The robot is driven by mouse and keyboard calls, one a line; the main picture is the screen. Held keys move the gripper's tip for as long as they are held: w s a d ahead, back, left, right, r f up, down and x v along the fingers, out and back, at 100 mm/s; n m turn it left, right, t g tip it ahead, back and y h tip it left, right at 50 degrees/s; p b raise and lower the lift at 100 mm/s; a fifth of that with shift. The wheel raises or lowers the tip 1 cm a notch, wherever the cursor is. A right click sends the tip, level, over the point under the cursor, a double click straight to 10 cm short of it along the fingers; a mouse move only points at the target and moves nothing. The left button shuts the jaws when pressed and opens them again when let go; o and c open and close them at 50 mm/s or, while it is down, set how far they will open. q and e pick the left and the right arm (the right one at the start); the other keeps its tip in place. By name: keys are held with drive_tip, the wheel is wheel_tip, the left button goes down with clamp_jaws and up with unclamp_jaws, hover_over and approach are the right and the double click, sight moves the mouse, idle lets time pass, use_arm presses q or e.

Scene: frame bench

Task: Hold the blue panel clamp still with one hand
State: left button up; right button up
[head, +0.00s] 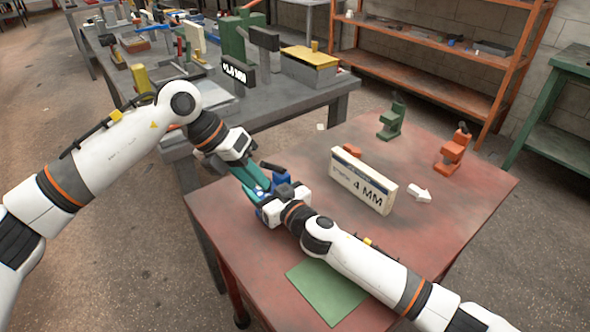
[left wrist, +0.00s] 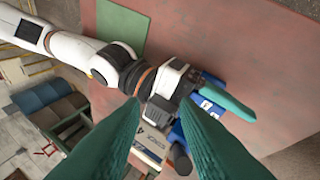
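The blue panel clamp (head: 281,178) is at the left part of the red table, mostly hidden by my two grippers. In the left wrist view its blue body (left wrist: 186,132) shows beyond my left fingers, with a dark knob beside it. My left gripper (head: 262,188) comes down to it from the left; in the left wrist view its two teal fingers (left wrist: 160,106) are spread, with no object visibly pinched between them. My right gripper (head: 258,200) is at the clamp too. One teal right finger (left wrist: 228,96) lies across the blue body; the other is hidden, so its grip is unclear.
A white "4 MM" block (head: 362,182) and a white arrow (head: 419,193) are right of my grippers. A green clamp (head: 391,122) and an orange clamp (head: 453,154) stand farther back. A green mat (head: 322,290) lies in front. A cluttered grey bench (head: 330,92) stands behind.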

use_arm(q)
wheel_tip(320, 180, up, 5)
drive_tip(key=w+m+t+y, duration=0.3)
drive_tip(key=m+y, duration=0.1)
drive_tip(key=s+d+f+g+h, duration=0.2)
drive_tip(key=s+d+h, duration=0.3)
drive_tip(key=d, duration=0.3)
drive_tip(key=shift+f+h, duration=0.25)
drive_tip(key=shift+h, duration=0.25)
drive_tip(key=t+h, duration=0.2)
drive_tip(key=t, duration=0.6)
approach(262, 193)
drive_tip(key=shift+n, duration=0.4)
drive_tip(key=w+d, duration=0.4)
drive_tip(key=w+d+f, duration=0.1)
drive_tip(key=w+d, duration=0.1)
drive_tip(key=d, duration=0.1)
drive_tip(key=shift+f, duration=0.1)
drive_tip(key=shift+c, duration=0.3)
clamp_jaws()
